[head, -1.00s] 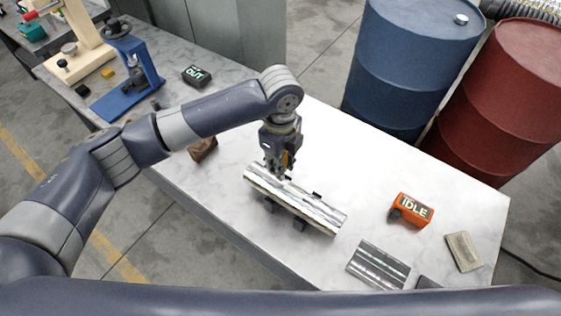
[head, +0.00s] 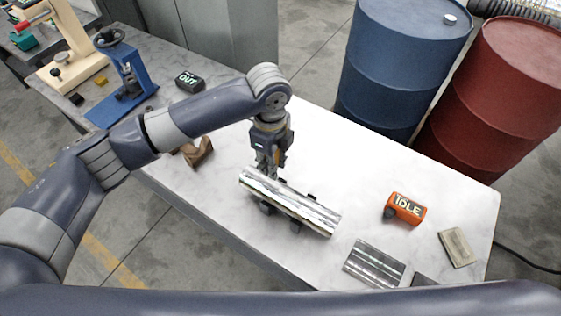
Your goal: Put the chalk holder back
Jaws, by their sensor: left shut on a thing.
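My left gripper (head: 267,172) points down at the far-left end of a shiny silver rail (head: 290,204) on dark feet. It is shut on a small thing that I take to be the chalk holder. The fingers mostly hide it, so its shape and colour cannot be made out. The fingertips are at the rail's back edge; whether they or the held thing touch it, I cannot tell. My right gripper is not in view.
On the white table (head: 330,150) are an orange IDLE box (head: 405,209), a grooved metal plate (head: 374,264), a beige pad (head: 456,248), a brown block (head: 198,152) and a black OUT box (head: 189,82). Blue (head: 400,75) and red (head: 490,95) barrels stand behind.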

